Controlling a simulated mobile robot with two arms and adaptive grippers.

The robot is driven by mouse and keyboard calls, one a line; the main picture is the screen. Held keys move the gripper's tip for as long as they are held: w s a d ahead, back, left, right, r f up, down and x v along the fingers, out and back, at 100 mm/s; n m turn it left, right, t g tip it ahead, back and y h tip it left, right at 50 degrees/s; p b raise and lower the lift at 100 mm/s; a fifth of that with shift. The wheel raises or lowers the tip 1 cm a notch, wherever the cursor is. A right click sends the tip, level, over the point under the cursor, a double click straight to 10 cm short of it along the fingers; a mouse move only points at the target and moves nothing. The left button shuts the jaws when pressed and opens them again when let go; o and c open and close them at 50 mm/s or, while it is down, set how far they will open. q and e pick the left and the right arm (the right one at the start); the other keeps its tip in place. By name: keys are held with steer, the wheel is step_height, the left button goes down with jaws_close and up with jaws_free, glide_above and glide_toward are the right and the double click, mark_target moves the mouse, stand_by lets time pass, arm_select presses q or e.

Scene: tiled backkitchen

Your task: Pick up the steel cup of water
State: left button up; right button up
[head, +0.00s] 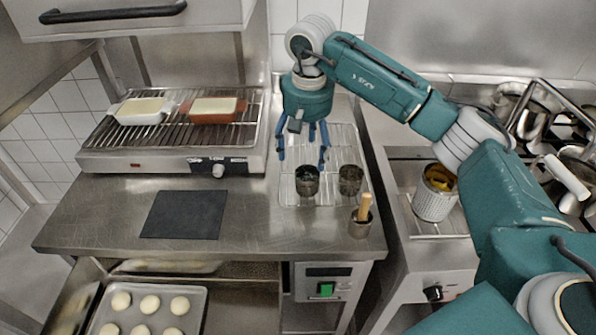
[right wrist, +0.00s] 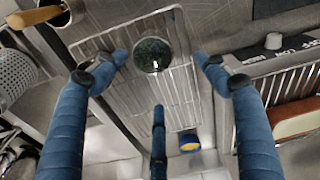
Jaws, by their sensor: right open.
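Two dark, mottled steel cups stand upright side by side on a wire rack (head: 289,193): a left cup (head: 307,181) and a right cup (head: 350,180). I cannot tell from the head view which holds water. My right gripper (head: 303,154) hangs fingers down behind and above the left cup, open and empty. In the right wrist view, one round cup (right wrist: 153,55) with a dark, speckled inside shows between the spread blue fingers of the gripper (right wrist: 160,66), apart from them. My left gripper is not in view.
A smaller cup (head: 359,230) with a wooden handle (head: 365,206) stands in front of the right cup. A grill (head: 170,160) with two dishes is at left. A dark mat (head: 183,215) lies on the counter. A perforated basket (head: 433,204) stands right.

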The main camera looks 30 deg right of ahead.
mark_target(307, 178)
steer(key=f+p, duration=0.1)
steer(key=f, duration=0.2)
steer(key=f+p, duration=0.1)
steer(key=f, duration=0.1)
steer(key=f+p, duration=0.2)
steer(key=f, duration=0.1)
steer(key=shift+s+d+f, duration=0.35)
steer(key=shift+f, duration=0.2)
steer(key=shift+w+f, duration=0.15)
steer(key=shift+f, duration=0.05)
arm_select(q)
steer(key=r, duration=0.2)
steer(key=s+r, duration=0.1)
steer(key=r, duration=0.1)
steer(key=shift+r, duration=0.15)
arm_select(e)
steer(key=shift+r, duration=0.1)
steer(key=c, duration=1.3)
